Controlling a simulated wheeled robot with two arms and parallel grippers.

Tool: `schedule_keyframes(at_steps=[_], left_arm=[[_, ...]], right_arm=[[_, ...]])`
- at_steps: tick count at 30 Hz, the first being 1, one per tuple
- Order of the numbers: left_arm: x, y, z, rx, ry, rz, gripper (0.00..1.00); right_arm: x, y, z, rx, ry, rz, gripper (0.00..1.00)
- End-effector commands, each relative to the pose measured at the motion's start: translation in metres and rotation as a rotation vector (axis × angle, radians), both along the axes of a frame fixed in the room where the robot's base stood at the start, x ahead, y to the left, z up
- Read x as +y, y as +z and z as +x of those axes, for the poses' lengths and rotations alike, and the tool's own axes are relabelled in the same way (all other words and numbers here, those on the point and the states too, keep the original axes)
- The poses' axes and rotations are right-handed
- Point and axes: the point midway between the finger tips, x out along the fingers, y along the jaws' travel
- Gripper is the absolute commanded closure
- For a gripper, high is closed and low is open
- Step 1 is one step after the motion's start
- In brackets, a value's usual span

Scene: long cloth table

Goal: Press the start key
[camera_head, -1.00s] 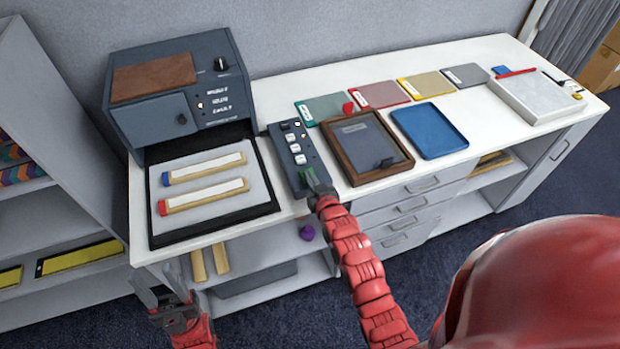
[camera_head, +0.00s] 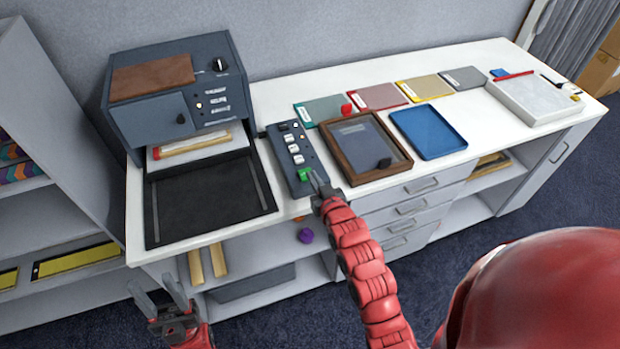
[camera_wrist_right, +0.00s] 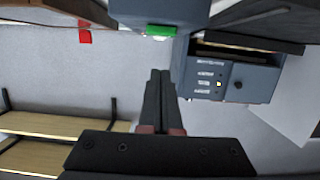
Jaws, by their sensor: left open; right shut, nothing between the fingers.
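The start key looks to be the green key (camera_head: 304,174) at the near end of the dark control panel (camera_head: 283,150). It also shows as a green key in the right wrist view (camera_wrist_right: 160,31). My right gripper (camera_head: 316,181) is shut and empty, just right of and in front of the green key. In the right wrist view its fingertips (camera_wrist_right: 160,74) point toward the key with a gap between. My left gripper (camera_head: 160,296) is open and empty, low in front of the table's left end.
A pale plate with a red-ended strip (camera_head: 190,146) sits mostly inside the machine, above a black base tray (camera_head: 205,200). A wooden-framed tray (camera_head: 397,170) lies right of the panel, with a blue tray (camera_head: 430,132) beyond it. A shelf unit (camera_head: 50,215) stands at left.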

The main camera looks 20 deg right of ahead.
Motion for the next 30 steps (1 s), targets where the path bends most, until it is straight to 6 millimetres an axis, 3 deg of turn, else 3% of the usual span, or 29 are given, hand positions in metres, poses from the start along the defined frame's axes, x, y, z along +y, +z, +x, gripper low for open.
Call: schedule_keyframes(at_steps=[6,12,30], left_arm=[[0.000,-0.017,0.000,0.000,0.000,0.000,0.50],[0.000,-0.022,0.000,0.000,0.000,0.000,0.50],[0.000,-0.023,0.000,0.000,0.000,0.000,0.50]], right_arm=[[-0.001,0.005,-0.035,-0.001,-0.001,0.001,1.00],[-0.002,0.013,-0.052,-0.005,0.000,0.001,1.00],[-0.002,0.015,-0.056,-0.002,0.001,0.000,1.00]])
